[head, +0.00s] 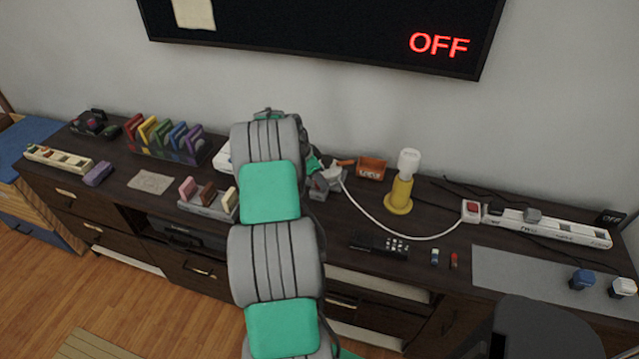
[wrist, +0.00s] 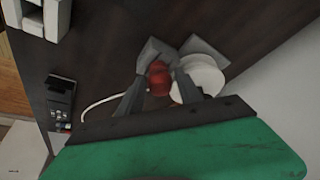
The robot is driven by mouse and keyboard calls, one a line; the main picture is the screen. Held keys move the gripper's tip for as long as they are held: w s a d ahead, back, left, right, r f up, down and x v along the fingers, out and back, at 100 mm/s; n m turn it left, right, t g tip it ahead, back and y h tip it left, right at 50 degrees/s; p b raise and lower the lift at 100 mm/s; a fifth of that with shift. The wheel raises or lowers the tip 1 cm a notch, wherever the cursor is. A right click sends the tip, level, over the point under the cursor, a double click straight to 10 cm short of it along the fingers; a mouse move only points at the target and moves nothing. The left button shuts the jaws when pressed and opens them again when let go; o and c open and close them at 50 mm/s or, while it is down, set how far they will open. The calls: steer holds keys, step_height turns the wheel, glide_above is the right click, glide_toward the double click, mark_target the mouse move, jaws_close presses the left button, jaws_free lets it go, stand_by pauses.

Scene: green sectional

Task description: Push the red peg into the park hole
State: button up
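In the wrist view, a red rounded piece (wrist: 159,80), which looks like the red peg, shows between the two grey fingers of my gripper (wrist: 158,90). The fingers stand apart on either side of it. I cannot tell whether they press on it or it lies just beyond them. Grey block-like shapes (wrist: 155,52) are right behind it. In the head view my gripper is mostly hidden by my arm, near a small grey block (head: 319,187) on the dark sideboard. I cannot make out the park hole or its label.
A white round piece (wrist: 203,74) is close beside the right finger. An orange box (head: 371,169) and a yellow lamp (head: 401,193) stand to the right. A white cable (head: 395,233) runs to a red switch (head: 471,211).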

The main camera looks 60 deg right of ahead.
jaws_close()
stand_by(0.4)
